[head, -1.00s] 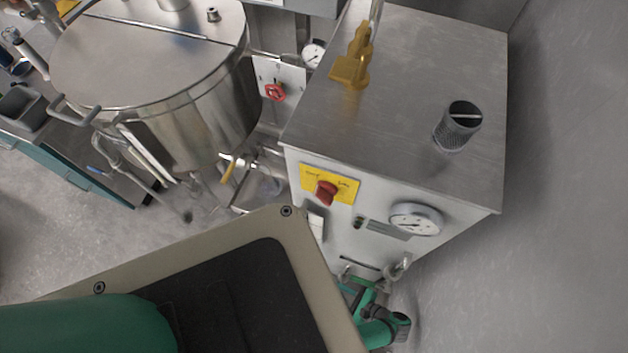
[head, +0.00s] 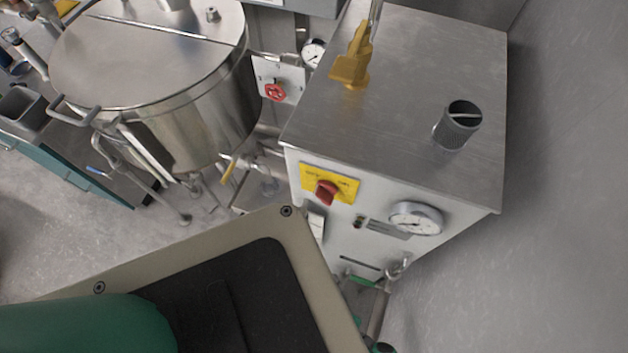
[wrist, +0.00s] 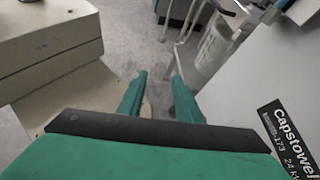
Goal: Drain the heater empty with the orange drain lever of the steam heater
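The steam heater (head: 400,110) is a steel box with a red switch (head: 326,193) on a yellow plate and a round gauge (head: 416,218) on its front. A small orange-yellow lever (head: 229,171) shows low between the kettle and the heater; I cannot tell which of them it belongs to. My gripper (wrist: 159,80) has two green fingers, apart, with only grey floor seen between them. In the wrist view the heater's pale side panel (wrist: 270,75) with a black label is close on the right. In the head view my gripper is mostly hidden below the heater's front.
A large steel kettle (head: 145,70) stands left of the heater. A brass valve (head: 352,60) and a perforated vent (head: 458,125) stand on the heater's top. In the wrist view, pipes and a white cylinder (wrist: 213,48) are ahead to the right. Open floor (head: 100,240) lies to the left.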

